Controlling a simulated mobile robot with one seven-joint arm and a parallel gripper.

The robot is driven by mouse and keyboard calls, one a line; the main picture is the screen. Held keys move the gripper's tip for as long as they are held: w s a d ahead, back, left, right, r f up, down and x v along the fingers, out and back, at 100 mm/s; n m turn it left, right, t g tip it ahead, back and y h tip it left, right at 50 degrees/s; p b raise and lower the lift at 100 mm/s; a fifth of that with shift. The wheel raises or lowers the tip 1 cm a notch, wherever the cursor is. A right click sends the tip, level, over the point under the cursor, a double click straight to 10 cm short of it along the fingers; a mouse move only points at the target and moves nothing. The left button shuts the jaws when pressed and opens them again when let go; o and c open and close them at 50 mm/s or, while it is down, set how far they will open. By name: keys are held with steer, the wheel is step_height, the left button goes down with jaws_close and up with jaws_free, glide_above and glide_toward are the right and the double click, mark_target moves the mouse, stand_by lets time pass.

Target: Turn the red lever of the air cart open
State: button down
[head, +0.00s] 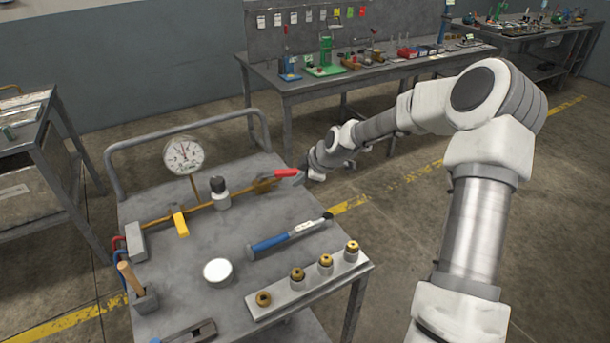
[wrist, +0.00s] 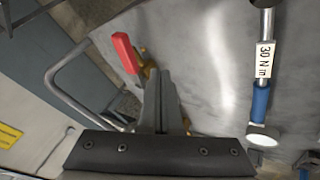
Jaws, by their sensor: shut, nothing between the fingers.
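The air cart (head: 200,250) is a grey metal cart at lower left in the head view. The red lever (head: 287,173) sits on a brass valve (head: 263,184) at the right end of the cart's brass pipe, by the far right edge. The lever points right, away from the pipe. My gripper (head: 304,174) is at the lever's right end; the head view does not settle whether they touch. In the wrist view my gripper (wrist: 158,76) is shut and empty, with the red lever (wrist: 126,53) to its left. The fingers partly hide the valve.
The pipe carries a pressure gauge (head: 183,156), a black-topped fitting (head: 220,192) and a yellow lever (head: 180,222). A blue-handled torque wrench (head: 288,236), a white round container (head: 217,271) and a strip of brass fittings (head: 310,280) lie nearer. A workbench (head: 370,72) stands behind.

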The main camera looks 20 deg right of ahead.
mark_target(294, 169)
steer(key=x, duration=0.4)
steer(key=shift+w+d+r, duration=0.2)
steer(key=shift+w+r, duration=0.05)
steer(key=shift+w, duration=0.45)
steer(key=shift+w+d, duration=0.15)
steer(key=shift+w, duration=1)
steer(key=shift+w+d+f+n+y+b, duration=0.15)
steer(key=shift+w+d+n+y+b, duration=0.15)
steer(key=shift+w+n+b, duration=0.25)
steer(key=shift+w+d+n+g+b, duration=0.15)
steer(key=shift+w+b, duration=0.15)
steer(key=shift+w, duration=0.15)
steer(key=shift+w+d+n+g+b, duration=0.15)
steer(key=shift+w+b, duration=0.1)
steer(key=shift+w, duration=0.7)
steer(key=shift+r, duration=0.25)
steer(key=shift+w+d, duration=0.1)
